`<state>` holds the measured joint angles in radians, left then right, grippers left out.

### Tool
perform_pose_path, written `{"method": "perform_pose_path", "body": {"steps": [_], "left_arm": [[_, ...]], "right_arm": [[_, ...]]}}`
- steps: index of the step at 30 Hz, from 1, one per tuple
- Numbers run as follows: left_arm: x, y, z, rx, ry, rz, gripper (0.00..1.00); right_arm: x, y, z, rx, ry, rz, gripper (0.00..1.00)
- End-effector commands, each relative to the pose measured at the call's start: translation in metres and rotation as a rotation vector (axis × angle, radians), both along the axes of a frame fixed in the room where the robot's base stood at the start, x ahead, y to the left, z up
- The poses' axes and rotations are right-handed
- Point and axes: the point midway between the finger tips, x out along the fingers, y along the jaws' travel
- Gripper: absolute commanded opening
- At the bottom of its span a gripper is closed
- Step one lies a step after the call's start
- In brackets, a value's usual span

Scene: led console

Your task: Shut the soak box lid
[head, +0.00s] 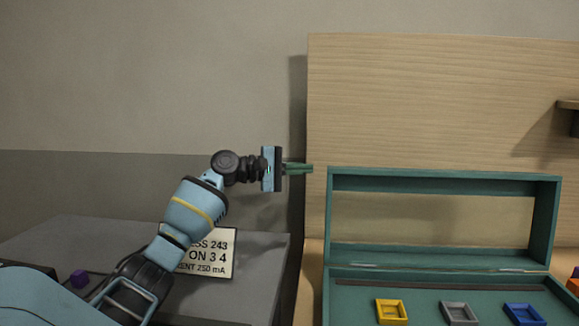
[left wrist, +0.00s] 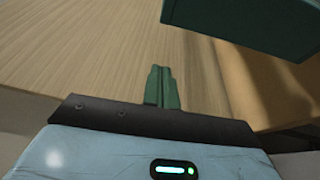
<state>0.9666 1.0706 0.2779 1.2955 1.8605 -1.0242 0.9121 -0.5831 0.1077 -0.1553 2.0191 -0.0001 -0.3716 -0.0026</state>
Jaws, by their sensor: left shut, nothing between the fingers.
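The soak box (head: 350,284) is green and stands at the lower right of the head view. Its lid (head: 445,179) is a green frame with an open middle, standing upright at the back of the box, so the box is open. My left gripper (head: 311,169) is shut and empty, just left of the lid's upper left corner and apart from it in the picture. In the left wrist view the shut green fingers (left wrist: 162,80) point at the wooden panel, and a green part, likely the lid (left wrist: 245,22), shows at the top right. My right gripper is out of view.
Yellow (head: 391,311), grey (head: 459,313) and blue (head: 523,314) square pieces show at the box's front. A wooden panel (head: 440,100) rises behind the box.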

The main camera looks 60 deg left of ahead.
Motion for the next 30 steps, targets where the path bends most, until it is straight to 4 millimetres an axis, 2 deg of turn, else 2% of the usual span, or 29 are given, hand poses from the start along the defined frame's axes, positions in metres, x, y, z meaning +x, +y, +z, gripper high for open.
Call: {"method": "perform_pose_path", "body": {"steps": [13, 30], "left_arm": [[0.047, -0.02, -0.001, -0.001, -0.003, -0.001, 0.0], [0.021, -0.045, 0.003, 0.002, 0.002, 0.001, 0.0]], "right_arm": [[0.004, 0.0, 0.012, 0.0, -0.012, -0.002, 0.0], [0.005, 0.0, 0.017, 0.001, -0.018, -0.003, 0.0]]}}
